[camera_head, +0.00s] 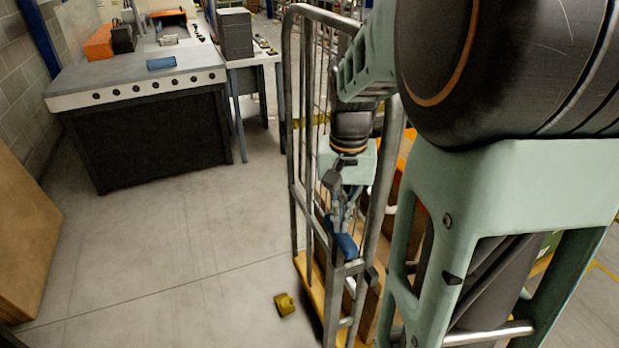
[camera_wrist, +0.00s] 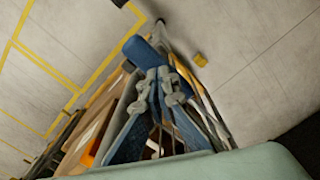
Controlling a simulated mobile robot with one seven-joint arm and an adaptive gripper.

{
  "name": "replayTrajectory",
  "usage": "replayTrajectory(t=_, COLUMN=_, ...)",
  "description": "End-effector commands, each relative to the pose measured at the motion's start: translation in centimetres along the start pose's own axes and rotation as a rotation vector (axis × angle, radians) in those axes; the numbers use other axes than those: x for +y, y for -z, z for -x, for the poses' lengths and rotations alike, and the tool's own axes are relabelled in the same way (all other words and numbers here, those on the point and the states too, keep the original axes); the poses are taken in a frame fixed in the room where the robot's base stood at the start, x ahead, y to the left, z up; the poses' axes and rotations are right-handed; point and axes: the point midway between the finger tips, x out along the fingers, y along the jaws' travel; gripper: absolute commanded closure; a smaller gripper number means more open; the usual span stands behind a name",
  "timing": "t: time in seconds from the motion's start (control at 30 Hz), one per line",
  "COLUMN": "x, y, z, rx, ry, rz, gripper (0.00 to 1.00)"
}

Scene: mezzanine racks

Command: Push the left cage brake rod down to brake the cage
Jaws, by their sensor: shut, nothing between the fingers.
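The cage (camera_head: 293,120) is a tall frame of grey tubes on a yellow base, right of centre in the head view. A blue rod end (camera_head: 345,246), seemingly the brake rod, sits at the cage's near end. It also shows in the wrist view (camera_wrist: 140,52). My gripper (camera_head: 343,225) is shut and empty, pointing down just above the blue rod end. In the wrist view the fingertips (camera_wrist: 158,78) lie close to it or touch it; I cannot tell which. The rod's lower part is hidden.
A small yellow block (camera_head: 285,303) lies on the floor left of the cage. A workbench (camera_head: 140,90) stands at the back left, and a brown panel (camera_head: 25,240) at the left edge. The floor between them is clear. My arm covers much of the right side.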

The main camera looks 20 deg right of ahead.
Motion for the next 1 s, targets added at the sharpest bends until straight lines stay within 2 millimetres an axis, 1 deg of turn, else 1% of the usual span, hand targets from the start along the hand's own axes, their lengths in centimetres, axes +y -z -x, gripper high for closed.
replayTrajectory(t=0.03, x=0.0, y=0.0, z=0.8, rx=0.001, ry=0.0, rz=0.0, gripper=1.0)
replayTrajectory(t=0.1, x=0.0, y=0.0, z=1.6, rx=0.002, ry=0.0, rz=0.0, gripper=1.0)
replayTrajectory(t=0.6, x=0.0, y=0.1, z=6.5, rx=0.003, ry=0.001, rz=0.0, gripper=1.0)
replayTrajectory(t=0.7, x=0.0, y=0.1, z=6.8, rx=0.002, ry=0.001, rz=0.0, gripper=1.0)
replayTrajectory(t=1.0, x=0.0, y=0.1, z=6.7, rx=0.002, ry=0.001, rz=0.0, gripper=1.0)
